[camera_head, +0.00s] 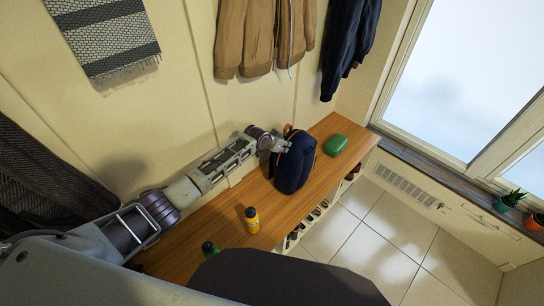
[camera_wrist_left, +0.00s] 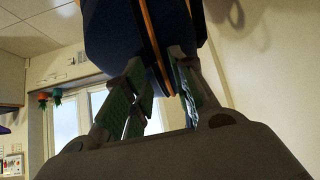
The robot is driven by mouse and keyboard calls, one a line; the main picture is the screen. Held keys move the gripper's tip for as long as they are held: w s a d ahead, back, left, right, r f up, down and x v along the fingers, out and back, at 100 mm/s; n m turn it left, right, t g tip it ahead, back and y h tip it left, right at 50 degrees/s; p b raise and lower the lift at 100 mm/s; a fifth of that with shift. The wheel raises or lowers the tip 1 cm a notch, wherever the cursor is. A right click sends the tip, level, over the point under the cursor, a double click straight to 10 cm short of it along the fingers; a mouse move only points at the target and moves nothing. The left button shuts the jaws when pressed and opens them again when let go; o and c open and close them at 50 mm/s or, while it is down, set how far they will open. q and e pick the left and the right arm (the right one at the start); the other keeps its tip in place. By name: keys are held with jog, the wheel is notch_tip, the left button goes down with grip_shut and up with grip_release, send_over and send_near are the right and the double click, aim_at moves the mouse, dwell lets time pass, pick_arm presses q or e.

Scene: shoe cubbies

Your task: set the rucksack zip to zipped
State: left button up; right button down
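The dark blue rucksack (camera_head: 295,166) with orange trim stands on the wooden bench, near the wall. My left gripper (camera_head: 283,146) is at its upper side, on the wall side. In the left wrist view the rucksack (camera_wrist_left: 112,38) fills the upper middle, with an orange strip running down it. The left gripper's fingers (camera_wrist_left: 160,85) stand apart there, with the bag's edge and the strip showing between and behind them. I cannot make out the zip's slider or whether the zip is open. My right gripper is not in view.
Jackets (camera_head: 262,38) hang on the wall above. Shoes sit below the bench. The tiled floor (camera_head: 390,228) is clear.

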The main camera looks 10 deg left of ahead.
pick_arm(q)
jog(key=shift+s+a+f+b, duration=0.2)
jog(key=shift+s+f+b, duration=0.1)
jog(key=shift+s+f, duration=0.1)
jog(key=shift+s+a+f+t+h+b, duration=0.15)
jog(key=shift+s+f+t+h+b, duration=0.2)
jog(key=shift+f+t+b, duration=0.25)
jog(key=shift+s+a+f+t+h+b, duration=0.15)
jog(key=shift+s+f+t+h+b, duration=0.2)
jog(key=shift+b, duration=0.3)
jog(key=shift+s+a+f+t+b, duration=0.1)
jog(key=shift+s+f+t+b, duration=0.15)
jog(key=shift+t+b, duration=0.45)
